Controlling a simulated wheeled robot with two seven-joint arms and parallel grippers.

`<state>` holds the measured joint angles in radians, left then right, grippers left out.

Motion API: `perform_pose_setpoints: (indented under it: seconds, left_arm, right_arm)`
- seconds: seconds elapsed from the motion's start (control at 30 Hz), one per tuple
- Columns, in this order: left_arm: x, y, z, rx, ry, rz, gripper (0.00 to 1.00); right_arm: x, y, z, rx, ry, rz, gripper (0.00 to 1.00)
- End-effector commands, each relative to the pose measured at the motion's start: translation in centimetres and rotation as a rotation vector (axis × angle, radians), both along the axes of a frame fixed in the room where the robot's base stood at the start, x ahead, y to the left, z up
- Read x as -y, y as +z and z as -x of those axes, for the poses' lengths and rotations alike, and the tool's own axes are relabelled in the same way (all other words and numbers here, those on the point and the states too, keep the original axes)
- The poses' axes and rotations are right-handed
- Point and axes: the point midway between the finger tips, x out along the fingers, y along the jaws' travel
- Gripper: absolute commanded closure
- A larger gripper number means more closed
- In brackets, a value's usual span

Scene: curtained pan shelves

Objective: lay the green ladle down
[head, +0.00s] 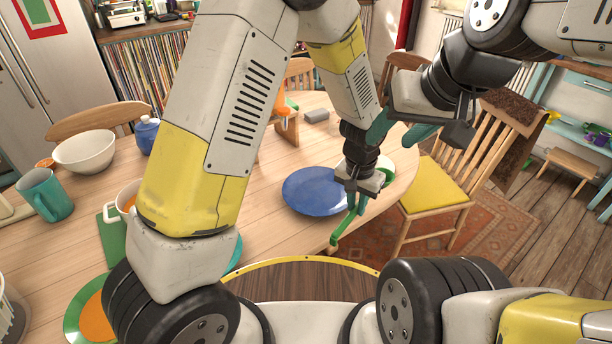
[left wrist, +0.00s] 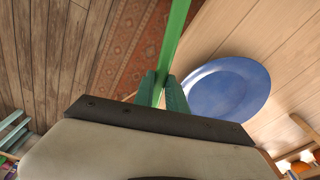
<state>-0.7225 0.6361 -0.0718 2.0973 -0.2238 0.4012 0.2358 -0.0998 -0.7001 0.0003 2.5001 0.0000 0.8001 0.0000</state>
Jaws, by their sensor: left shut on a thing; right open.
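The green ladle (head: 345,222) is held in my left gripper (head: 359,202) by the table's right-hand edge. In the left wrist view its straight green handle (left wrist: 177,40) runs up from between the two teal fingers (left wrist: 164,92), over the rug and the table edge. My left gripper is shut on it. The ladle's bowl cannot be made out clearly. My right gripper (head: 396,138) is open and empty, above and to the right of the left one, with its teal fingers apart.
A blue plate (head: 312,192) lies on the wooden table (head: 272,236) just left of my left gripper; it also shows in the left wrist view (left wrist: 226,92). A yellow-seated chair (head: 437,186) stands to the right. A white bowl (head: 85,152) and teal mug (head: 46,194) stand at the left.

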Motion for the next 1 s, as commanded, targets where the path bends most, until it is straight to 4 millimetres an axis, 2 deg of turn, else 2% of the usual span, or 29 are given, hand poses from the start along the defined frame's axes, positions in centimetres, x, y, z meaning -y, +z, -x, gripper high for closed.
perform_pose_setpoints:
  seconds: [0.07,0.17,0.4,0.6,0.93,1.0]
  left_arm:
    - [0.0,-0.1,-0.3,0.002,-0.005,0.002,1.0]
    - [-1.0,-0.2,-1.8,0.003,-0.002,0.003,1.0]
    - [-5.0,-0.9,-6.9,0.002,0.0,0.003,1.0]
    - [-7.5,-1.3,-10.5,0.003,-0.003,0.003,1.0]
    - [-9.2,-1.5,-12.6,0.002,-0.005,0.002,1.0]
    - [-9.2,-2.6,-12.6,-0.002,-0.009,0.0,1.0]
  right_arm:
    - [0.0,0.0,0.0,0.0,0.0,0.0,0.51]
    - [0.0,0.0,0.0,0.0,0.0,0.0,0.51]
    - [0.0,0.0,0.0,0.0,0.0,0.0,0.51]
    - [0.0,0.0,0.0,0.0,0.0,0.0,0.51]
    - [0.0,0.0,0.0,0.0,0.0,0.0,0.51]
    - [0.0,0.0,0.0,0.0,0.0,0.0,0.51]
